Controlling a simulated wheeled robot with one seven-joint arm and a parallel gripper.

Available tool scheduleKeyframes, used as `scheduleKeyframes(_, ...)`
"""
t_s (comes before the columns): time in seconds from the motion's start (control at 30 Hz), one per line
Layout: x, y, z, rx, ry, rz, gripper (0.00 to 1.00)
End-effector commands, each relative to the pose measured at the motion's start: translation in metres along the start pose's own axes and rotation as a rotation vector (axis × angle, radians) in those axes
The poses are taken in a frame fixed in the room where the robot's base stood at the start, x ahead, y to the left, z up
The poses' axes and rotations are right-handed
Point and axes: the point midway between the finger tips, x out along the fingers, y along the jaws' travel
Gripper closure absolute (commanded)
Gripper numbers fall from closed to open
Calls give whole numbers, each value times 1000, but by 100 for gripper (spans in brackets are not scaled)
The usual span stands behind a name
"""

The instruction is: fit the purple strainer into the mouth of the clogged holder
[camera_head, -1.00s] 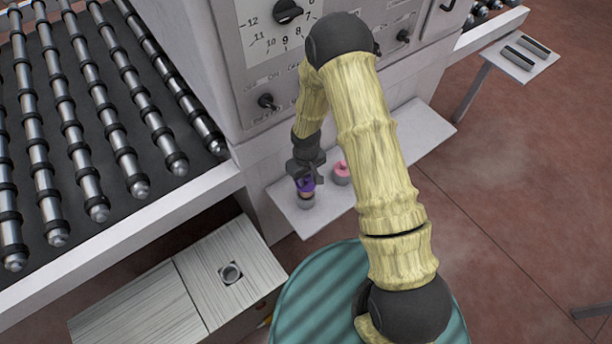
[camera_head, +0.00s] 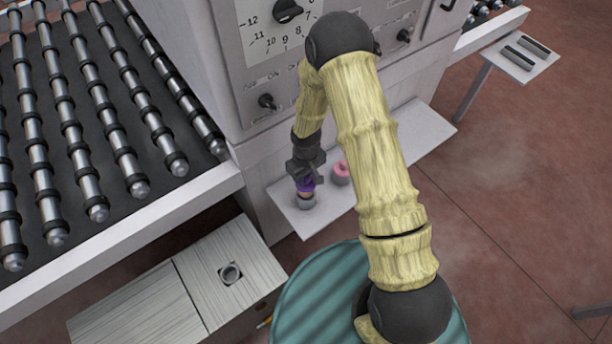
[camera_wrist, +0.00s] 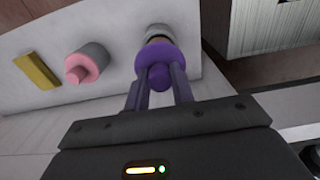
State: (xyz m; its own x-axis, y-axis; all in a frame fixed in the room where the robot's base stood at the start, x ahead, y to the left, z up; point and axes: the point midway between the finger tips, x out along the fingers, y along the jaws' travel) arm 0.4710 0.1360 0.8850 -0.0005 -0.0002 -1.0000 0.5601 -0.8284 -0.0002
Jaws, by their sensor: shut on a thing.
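My gripper (camera_head: 306,177) is shut on the purple strainer (camera_wrist: 158,59), whose flange and knob show between the fingers in the wrist view. The strainer also shows below my gripper in the head view (camera_head: 305,187). Directly below it on the pale shelf is a grey round holder (camera_head: 306,203), also seen behind the strainer in the wrist view (camera_wrist: 158,31). A tan band shows between the purple part and the grey holder. The holder's mouth is mostly hidden by the strainer. I cannot tell whether the strainer touches it or sits inside.
A second grey holder with a pink piece (camera_head: 341,170) stands close to the right on the shelf (camera_head: 330,213). A yellow bar (camera_wrist: 37,71) lies beyond it in the wrist view. The machine panel (camera_head: 270,75) rises behind; a roller conveyor (camera_head: 90,130) is at left.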

Motion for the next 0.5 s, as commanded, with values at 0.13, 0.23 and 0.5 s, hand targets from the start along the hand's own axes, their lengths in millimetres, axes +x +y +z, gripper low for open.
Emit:
scheduleKeyframes(0.13,1,0,0,0,0,0,100)
scheduleKeyframes(0.23,3,0,0,0,0,0,100)
scheduleKeyframes(0.5,8,0,0,0,0,0,100)
